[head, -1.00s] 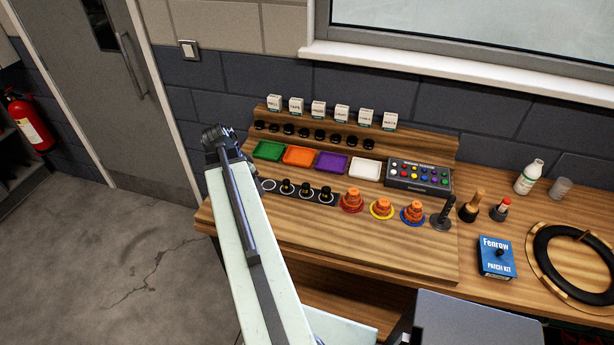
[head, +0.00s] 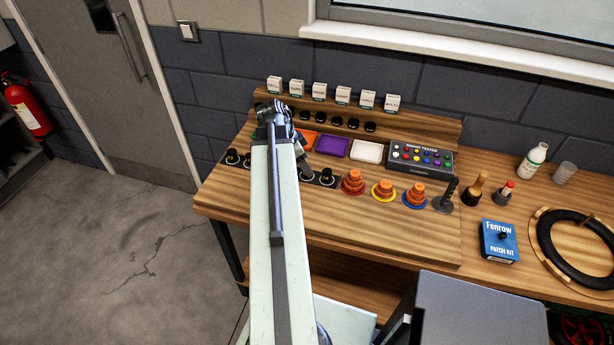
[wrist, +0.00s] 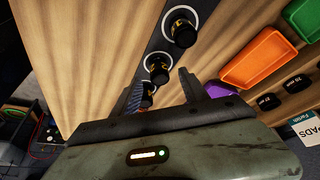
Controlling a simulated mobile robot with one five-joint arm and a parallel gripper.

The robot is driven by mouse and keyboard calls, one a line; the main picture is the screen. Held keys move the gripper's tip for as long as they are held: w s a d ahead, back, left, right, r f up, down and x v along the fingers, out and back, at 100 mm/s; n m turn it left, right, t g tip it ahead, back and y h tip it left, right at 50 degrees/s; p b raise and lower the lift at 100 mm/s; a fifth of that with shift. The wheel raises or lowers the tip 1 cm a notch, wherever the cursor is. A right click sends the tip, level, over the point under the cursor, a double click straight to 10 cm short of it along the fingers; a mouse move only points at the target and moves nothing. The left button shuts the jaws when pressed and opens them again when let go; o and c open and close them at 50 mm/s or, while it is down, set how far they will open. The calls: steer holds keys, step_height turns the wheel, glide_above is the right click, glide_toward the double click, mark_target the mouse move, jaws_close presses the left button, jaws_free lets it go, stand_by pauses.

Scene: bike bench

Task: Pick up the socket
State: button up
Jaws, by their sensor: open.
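Several black sockets with gold bands stand on a dark strip with white rings on the bench. In the head view, one socket (head: 326,177) shows right of my arm and another (head: 232,157) shows left of it; my arm hides the middle of the strip. My gripper (wrist: 160,82) is open, with its jaws above the strip. In the wrist view, a socket (wrist: 157,68) appears near the space between the fingertips. Another socket (wrist: 182,27) stands farther up the picture, and a third (wrist: 147,97) is partly hidden by the left finger. I see nothing held.
Orange (wrist: 254,57), purple (head: 332,145) and white trays (head: 366,151) lie behind the strip. Stacked orange cones (head: 352,181) and a button box (head: 420,157) are to the right. Small white boxes (head: 343,95) line the back shelf. The front of the bench (head: 350,225) is clear.

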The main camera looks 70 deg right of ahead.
steer(key=b+x, duration=0.1)
steer(key=x, duration=0.2)
steer(key=shift+w+f+b, duration=0.1)
steer(key=shift+f+b, duration=0.1)
steer(key=shift+b, duration=0.2)
steer(key=shift+r, duration=0.25)
jaws_close()
